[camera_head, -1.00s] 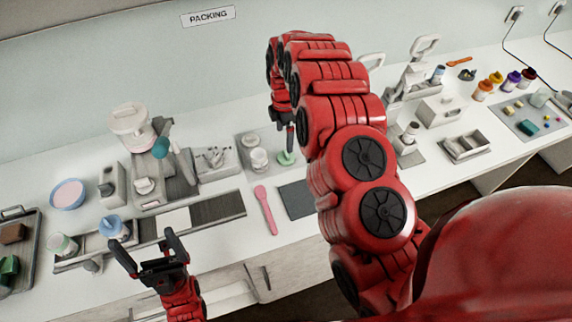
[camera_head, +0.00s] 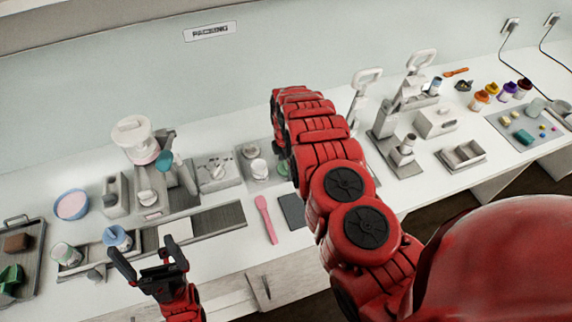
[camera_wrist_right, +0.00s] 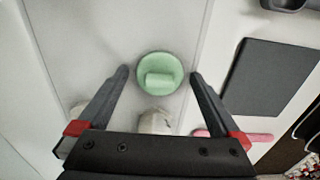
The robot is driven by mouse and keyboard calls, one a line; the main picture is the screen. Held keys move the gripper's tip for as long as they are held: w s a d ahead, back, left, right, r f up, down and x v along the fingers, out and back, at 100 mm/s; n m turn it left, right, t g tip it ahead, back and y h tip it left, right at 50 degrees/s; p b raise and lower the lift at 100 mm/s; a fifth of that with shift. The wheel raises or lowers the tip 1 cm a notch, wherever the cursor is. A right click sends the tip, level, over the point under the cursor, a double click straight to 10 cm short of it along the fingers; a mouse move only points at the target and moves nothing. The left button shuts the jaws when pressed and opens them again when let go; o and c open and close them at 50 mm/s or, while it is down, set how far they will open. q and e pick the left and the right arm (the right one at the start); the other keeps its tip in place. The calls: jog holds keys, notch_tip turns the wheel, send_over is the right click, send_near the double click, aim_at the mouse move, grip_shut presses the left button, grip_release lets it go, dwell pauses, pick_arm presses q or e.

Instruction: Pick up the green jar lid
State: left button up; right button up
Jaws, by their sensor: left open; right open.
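The green jar lid (camera_wrist_right: 160,73) is a round pale green disc with a raised grip block, lying on a light grey surface in the right wrist view. In the head view only a small part of the lid (camera_head: 283,168) shows beside my right arm. My right gripper (camera_wrist_right: 159,74) is open, its two fingers on either side of the lid and apart from it. In the head view the right fingertips are mostly hidden by the arm. My left gripper (camera_head: 148,262) is open and empty at the counter's front left.
A white jar (camera_wrist_right: 154,121) stands close to the lid; it also shows in the head view (camera_head: 258,168). A dark grey mat (camera_head: 293,210) and a pink spatula (camera_head: 266,219) lie nearer the front edge. A dosing machine (camera_head: 150,175) stands left; lever presses (camera_head: 388,130) stand right.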

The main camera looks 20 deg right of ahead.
jog(key=c, duration=1.2)
